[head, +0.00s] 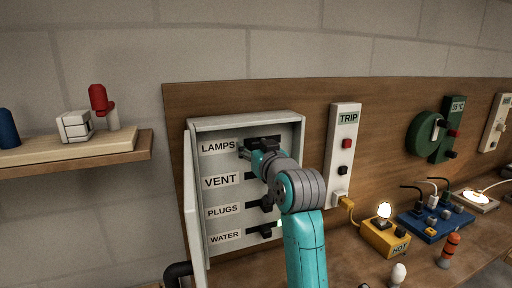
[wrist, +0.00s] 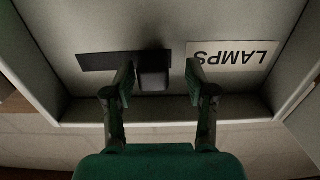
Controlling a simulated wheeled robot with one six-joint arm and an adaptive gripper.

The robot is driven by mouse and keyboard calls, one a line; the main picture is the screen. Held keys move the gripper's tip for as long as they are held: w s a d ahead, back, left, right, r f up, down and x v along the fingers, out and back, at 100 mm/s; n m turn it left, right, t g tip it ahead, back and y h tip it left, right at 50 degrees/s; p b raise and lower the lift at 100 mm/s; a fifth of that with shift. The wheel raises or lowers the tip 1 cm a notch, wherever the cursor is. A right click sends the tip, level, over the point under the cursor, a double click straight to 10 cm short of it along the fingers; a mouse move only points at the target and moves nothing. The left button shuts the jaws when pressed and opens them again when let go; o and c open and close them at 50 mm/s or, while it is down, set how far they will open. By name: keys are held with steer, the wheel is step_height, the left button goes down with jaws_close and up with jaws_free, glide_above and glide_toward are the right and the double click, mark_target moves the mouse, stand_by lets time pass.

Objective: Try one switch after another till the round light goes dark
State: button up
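The grey switch box (head: 200,258) stands open on the wooden board, with black switches in rows labelled LAMPS, VENT, PLUGS and WATER. My gripper (head: 250,152) is at the top LAMPS row and partly covers it. In the wrist view, my gripper (wrist: 160,88) is open, its two fingers apart near the dark LAMPS switch lever (wrist: 152,72). The lever lies between the fingertips, closer to the left one; contact cannot be told. Two lights glow: a round bulb (head: 384,210) on the yellow HOT box and a lamp (head: 474,194) on a base at far right.
A TRIP panel (head: 346,120) with red and black buttons is right of the box. A blue socket block (head: 436,219), a green device (head: 438,135) and an orange-and-grey item (head: 449,250) are farther right. A shelf (head: 80,162) with small objects is at left.

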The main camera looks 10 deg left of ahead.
steer(key=shift+d, duration=0.1)
steer(key=v, duration=1.2)
steer(key=s+d+f+m+h, duration=0.1)
steer(key=s+d+f, duration=0.25)
steer(key=f, duration=0.55)
steer(key=s+d+f+m+h, duration=0.2)
steer(key=d+f, duration=0.3)
steer(key=f, duration=0.5)
steer(key=s+d+f+m+h, duration=0.15)
steer(key=d+f, duration=0.25)
steer(key=f, duration=0.5)
steer(key=s+d+f+m+h, duration=0.1)
steer(key=s+d+f, duration=0.3)
steer(key=s+f, duration=0.25)
steer(key=s+d+f+h, duration=0.2)
steer(key=s+d+f, duration=0.25)
steer(key=s, duration=0.35)
steer(key=s+d+h, duration=0.1)
steer(key=s+d, duration=0.2)
steer(key=s, duration=1.1)
steer(key=s+d+m+h, duration=0.1)
steer(key=s+d, duration=0.1)
steer(key=s, duration=1.2)
steer(key=shift+d+f, duration=0.3)
steer(key=shift+d, duration=0.1)
